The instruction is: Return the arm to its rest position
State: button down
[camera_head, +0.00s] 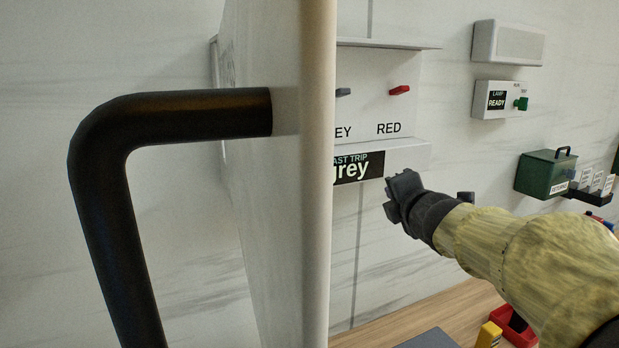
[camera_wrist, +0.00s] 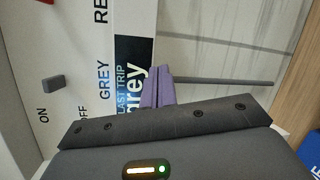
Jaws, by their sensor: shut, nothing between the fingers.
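My gripper (camera_head: 397,194) is at the end of my yellow-sleeved arm, in front of the wall panel in the head view. It is shut with nothing held. In the wrist view the closed fingers (camera_wrist: 156,88) point toward the panel's black "LAST TRIP grey" display (camera_wrist: 135,60). The display also shows in the head view (camera_head: 358,167), partly hidden by the open door. I cannot tell whether the fingertips touch the panel; they look apart from it.
A white door (camera_head: 316,200) with a thick black handle (camera_head: 110,180) stands open close by on the left. The panel carries a red switch (camera_head: 399,90) and a grey one (camera_head: 343,92). A green box (camera_head: 543,175) and a lamp unit (camera_head: 498,99) are on the right. A wooden counter (camera_head: 420,312) lies below.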

jog(key=s+f+m+g+h, duration=0.1)
jog(key=s+f+m+g, duration=0.25)
jog(key=f+m, duration=0.5)
jog(key=s+f+m+g+h, duration=0.1)
jog(key=s+f+m+g, duration=0.3)
jog(key=f, duration=0.8)
jog(key=s+a+f+m+g, duration=0.2)
jog(key=s+f+m+g, duration=0.4)
jog(key=s+f+m, duration=0.5)
jog(key=s+f, duration=0.2)
jog(key=s, duration=0.3)
jog(key=shift+a+y+b, duration=0.2)
jog(key=shift+y+b, duration=0.1)
jog(key=shift+s, duration=0.25)
jog(key=shift+w, duration=0.15)
